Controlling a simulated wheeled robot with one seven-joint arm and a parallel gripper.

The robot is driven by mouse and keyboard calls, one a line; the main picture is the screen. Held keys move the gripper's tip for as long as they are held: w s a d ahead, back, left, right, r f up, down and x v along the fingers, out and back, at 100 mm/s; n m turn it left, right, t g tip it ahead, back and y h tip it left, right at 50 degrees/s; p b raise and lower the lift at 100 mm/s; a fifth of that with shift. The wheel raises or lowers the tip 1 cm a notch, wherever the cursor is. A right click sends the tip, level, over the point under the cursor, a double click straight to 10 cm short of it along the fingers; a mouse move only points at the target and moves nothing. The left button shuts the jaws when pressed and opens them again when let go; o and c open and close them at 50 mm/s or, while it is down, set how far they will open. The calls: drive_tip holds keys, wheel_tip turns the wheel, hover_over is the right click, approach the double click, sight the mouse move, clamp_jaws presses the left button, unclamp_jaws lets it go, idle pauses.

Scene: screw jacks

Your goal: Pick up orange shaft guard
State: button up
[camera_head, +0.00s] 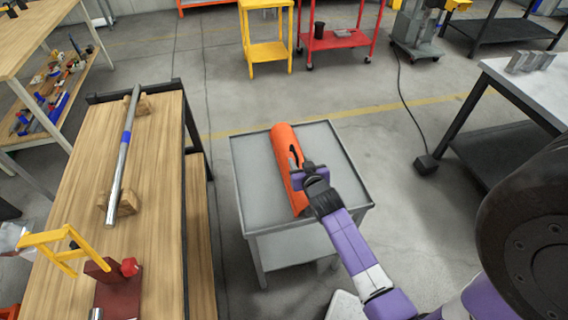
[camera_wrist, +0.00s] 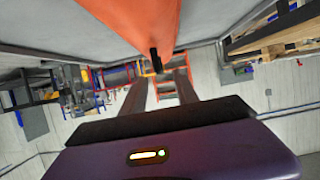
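The orange shaft guard (camera_head: 283,148) lies lengthwise on the top of a grey cart (camera_head: 250,190) in the head view. It has a dark slot on its right side. My gripper (camera_head: 308,172) is over the guard's right side, near its middle. In the wrist view the guard (camera_wrist: 135,22) fills the top middle, with a small black part at its lower end. My gripper's two fingers (camera_wrist: 163,88) stand apart with a gap between them, just below the guard. I see nothing clamped in the gap. Whether the fingertips touch the guard cannot be told.
A wooden workbench (camera_head: 75,190) with a long metal shaft (camera_head: 123,155) on wooden blocks stands left of the cart. A yellow stand (camera_head: 266,52) and a red cart (camera_head: 337,40) are behind. A dark-framed table (camera_head: 525,85) stands at right. Floor around the cart is mostly open.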

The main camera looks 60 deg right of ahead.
sight(295, 152)
drive_tip(key=shift+r+p+x, duration=0.15)
drive_tip(key=shift+p+x, duration=0.2)
drive_tip(key=shift+x, duration=1.45)
drive_tip(key=shift+r+p+x, duration=0.15)
drive_tip(key=shift+p+x, duration=0.2)
drive_tip(key=shift+x, duration=1.4)
drive_tip(key=shift+d, duration=0.15)
clamp_jaws()
drive_tip(key=shift+w+r, duration=0.1)
drive_tip(key=shift+r, duration=0.05)
